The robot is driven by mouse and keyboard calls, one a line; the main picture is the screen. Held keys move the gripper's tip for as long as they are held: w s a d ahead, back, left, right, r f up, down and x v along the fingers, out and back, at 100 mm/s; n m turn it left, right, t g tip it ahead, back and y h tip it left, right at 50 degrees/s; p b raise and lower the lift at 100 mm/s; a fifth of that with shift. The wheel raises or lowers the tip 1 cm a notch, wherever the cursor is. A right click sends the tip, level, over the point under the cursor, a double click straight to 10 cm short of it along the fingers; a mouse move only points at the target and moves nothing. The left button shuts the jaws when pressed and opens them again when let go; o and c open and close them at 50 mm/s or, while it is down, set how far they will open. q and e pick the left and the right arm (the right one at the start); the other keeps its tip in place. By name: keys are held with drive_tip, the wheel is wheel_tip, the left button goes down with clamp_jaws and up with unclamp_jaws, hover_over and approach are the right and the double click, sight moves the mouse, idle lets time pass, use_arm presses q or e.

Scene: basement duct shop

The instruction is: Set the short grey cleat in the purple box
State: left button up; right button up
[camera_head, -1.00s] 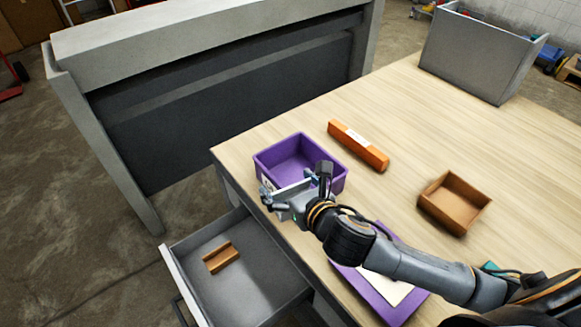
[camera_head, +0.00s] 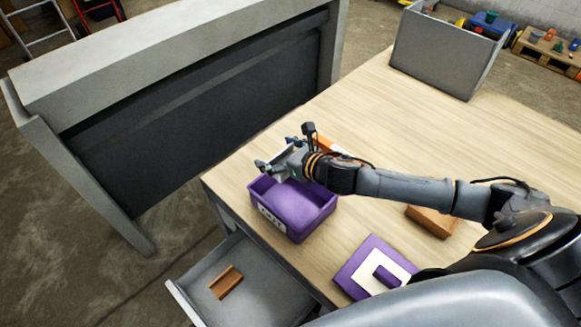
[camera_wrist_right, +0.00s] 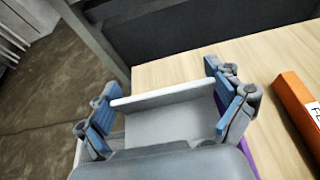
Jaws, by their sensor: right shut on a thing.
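My right gripper (camera_head: 279,158) is shut on a short grey cleat, a pale channel-shaped piece that shows between its blue fingertips in the right wrist view (camera_wrist_right: 165,113). It holds the cleat above the table, over or just past the far edge of the purple box in the head view; I cannot tell the exact height. The purple box (camera_head: 301,232) is open-topped, stands near the table edge, and its visible inside looks empty. It has a pale label on its near left side. My left gripper is not in view.
An orange bar (camera_wrist_right: 302,112) lies beyond the box, mostly behind my arm in the head view. A brown box (camera_head: 432,221) is partly hidden. An open drawer (camera_head: 262,292) holds a brown cleat (camera_head: 226,282). A grey bin (camera_head: 440,58) stands farther back.

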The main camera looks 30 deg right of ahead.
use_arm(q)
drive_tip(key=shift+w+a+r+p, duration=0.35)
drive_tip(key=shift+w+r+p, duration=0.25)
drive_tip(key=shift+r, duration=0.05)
use_arm(e)
drive_tip(key=d+f, duration=0.3)
drive_tip(key=f, duration=0.5)
drive_tip(key=shift+s+d+f, duration=0.25)
drive_tip(key=shift+d, duration=0.15)
drive_tip(key=shift+f, duration=0.2)
drive_tip(key=o, duration=0.7)
drive_tip(key=shift+o, duration=0.6)
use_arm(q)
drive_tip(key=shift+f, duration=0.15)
use_arm(e)
drive_tip(key=shift+r, duration=0.1)
